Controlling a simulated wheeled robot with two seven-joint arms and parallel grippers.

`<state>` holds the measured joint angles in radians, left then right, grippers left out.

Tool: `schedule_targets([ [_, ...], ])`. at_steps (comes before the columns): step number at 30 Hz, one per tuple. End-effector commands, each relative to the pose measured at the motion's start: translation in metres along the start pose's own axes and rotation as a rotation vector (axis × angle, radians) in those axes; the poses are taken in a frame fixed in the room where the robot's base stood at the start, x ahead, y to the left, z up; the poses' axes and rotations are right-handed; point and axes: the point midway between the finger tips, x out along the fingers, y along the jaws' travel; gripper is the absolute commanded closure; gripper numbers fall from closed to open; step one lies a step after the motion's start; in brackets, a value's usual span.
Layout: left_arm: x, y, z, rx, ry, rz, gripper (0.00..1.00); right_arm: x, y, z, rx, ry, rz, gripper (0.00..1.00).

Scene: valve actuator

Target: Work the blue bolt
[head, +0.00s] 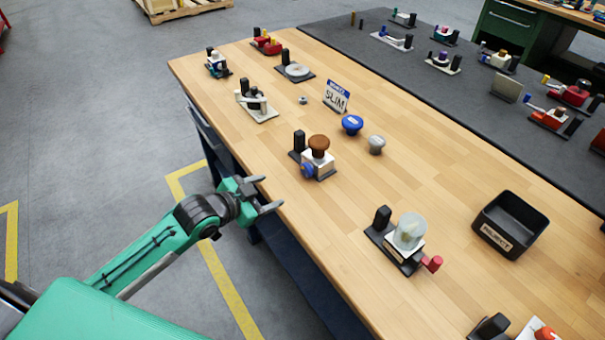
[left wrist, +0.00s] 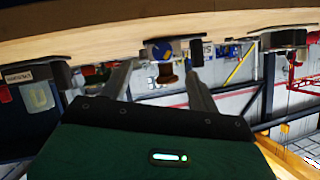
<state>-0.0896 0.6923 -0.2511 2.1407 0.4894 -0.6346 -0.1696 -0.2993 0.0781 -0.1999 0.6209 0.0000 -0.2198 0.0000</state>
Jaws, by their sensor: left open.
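A small white device (head: 316,166) on a dark base stands near the front edge of the wooden table, with a black upright block, a brown mushroom knob (head: 318,143) on top and a round blue part (head: 307,170) on its near side. The blue part also shows in the left wrist view (left wrist: 160,50), where the scene looks upside down. I cannot tell for sure that this part is the blue bolt. My left gripper (head: 271,191) is open and empty, just off the table edge, left of and apart from the device. My right gripper is not in view.
A loose blue knob (head: 352,124), a grey knob (head: 376,145) and a "SLIM" sign (head: 337,97) stand behind the device. A clear-domed device with a red handle (head: 408,235) stands to the right, before a black "REJECT" bin (head: 511,224). Bare wood lies between.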

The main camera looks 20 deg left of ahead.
Motion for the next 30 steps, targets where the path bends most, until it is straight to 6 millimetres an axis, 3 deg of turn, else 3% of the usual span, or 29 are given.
schedule_targets([
  [3,-0.001,-0.009,-0.014,0.025,0.041,0.001,0.38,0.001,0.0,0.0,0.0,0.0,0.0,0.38],
  [8,0.009,-0.011,-0.019,0.028,0.055,0.002,0.38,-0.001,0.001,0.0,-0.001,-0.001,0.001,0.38],
  [24,0.107,-0.011,-0.024,0.027,0.052,0.002,0.38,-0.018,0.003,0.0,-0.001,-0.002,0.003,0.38],
  [30,0.129,-0.01,-0.025,0.028,0.053,0.002,0.38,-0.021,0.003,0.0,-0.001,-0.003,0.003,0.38],
])
